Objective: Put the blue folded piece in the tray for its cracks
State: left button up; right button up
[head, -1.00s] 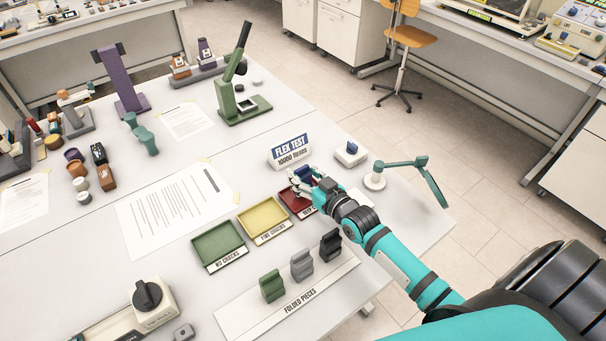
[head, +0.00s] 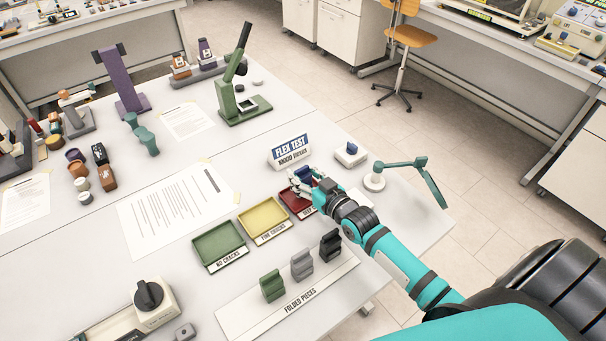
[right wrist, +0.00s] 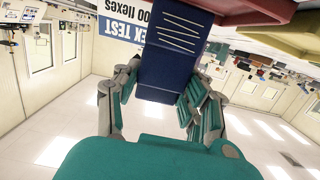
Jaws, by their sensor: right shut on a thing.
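My right gripper (head: 309,181) is shut on the blue folded piece (head: 304,174), at the red tray (head: 290,203) in the head view. The right wrist view shows the blue piece (right wrist: 172,50) between the fingers (right wrist: 160,95), with several pale crack lines across its face. The red tray's edge (right wrist: 262,12) is close beside the piece; I cannot tell whether they touch. The red tray's label is partly hidden by my gripper. The yellow tray (head: 244,230), "few cracks", and green tray (head: 198,253), "no cracks", look empty. My left gripper is not in view.
A "flex test" sign (head: 290,150) stands just behind the red tray. A small device with a blue top (head: 350,153) and a green-armed lamp (head: 376,181) are to the right. Green, grey and black folded pieces stand on a labelled board (head: 240,317) in front.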

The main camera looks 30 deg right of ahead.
pick_arm(q)
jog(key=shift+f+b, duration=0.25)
jog(key=shift+b, duration=0.05)
dwell(0.4)
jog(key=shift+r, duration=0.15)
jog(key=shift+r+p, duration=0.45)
jog(key=shift+p, duration=0.15)
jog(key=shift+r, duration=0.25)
dwell(2.2)
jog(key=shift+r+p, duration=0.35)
jog(key=shift+p, duration=0.25)
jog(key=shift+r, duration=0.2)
dwell(2.4)
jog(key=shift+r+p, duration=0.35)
jog(key=shift+p, duration=0.2)
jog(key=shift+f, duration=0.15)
